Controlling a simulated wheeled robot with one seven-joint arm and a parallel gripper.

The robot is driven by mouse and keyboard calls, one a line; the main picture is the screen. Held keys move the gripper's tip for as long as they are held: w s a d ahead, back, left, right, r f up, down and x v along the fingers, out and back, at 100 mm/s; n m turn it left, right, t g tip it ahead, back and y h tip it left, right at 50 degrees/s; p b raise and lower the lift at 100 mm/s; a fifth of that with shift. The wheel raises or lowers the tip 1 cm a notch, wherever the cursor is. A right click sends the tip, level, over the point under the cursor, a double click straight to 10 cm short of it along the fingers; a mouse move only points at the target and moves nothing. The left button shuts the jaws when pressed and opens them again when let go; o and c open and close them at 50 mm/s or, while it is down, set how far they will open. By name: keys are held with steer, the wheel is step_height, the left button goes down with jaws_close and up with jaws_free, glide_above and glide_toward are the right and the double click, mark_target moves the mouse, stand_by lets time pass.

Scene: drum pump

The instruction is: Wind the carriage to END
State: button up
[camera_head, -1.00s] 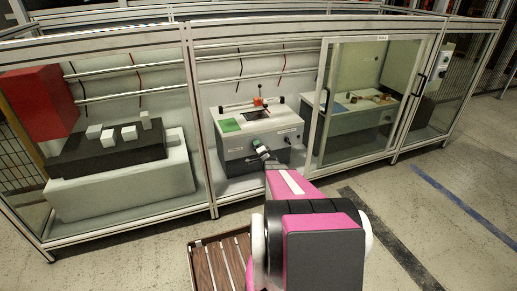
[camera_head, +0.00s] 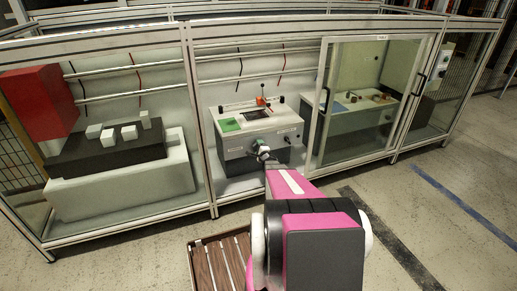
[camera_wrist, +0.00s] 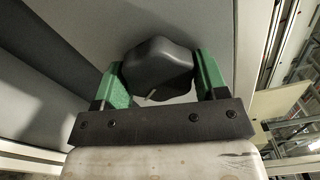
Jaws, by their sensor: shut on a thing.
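A dark, lobed knob (camera_wrist: 157,68) sits between the two green fingers of my gripper (camera_wrist: 158,78) in the wrist view. My gripper is shut on it, and a small pale mark shows on the knob's lower edge. In the head view my gripper (camera_head: 262,150) is at the front face of the grey machine box (camera_head: 240,145) in the middle bay; the knob is too small to make out there. On top of the box are a dark recessed slot (camera_head: 257,114), a green plate (camera_head: 229,125) and an orange-red part (camera_head: 261,100). I cannot make out the carriage or an END mark.
A glazed frame encloses the bays; a sliding door (camera_head: 365,100) stands right of the middle bay. A pale block with a dark top (camera_head: 120,185) fills the left bay. A slatted wooden pallet (camera_head: 215,262) lies on the floor before me. Floor on the right is clear.

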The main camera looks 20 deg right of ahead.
steer(key=shift+s, duration=0.1)
stand_by(0.3)
steer(key=o, duration=0.9)
steer(key=s, duration=1)
steer(key=shift+s, duration=0.35)
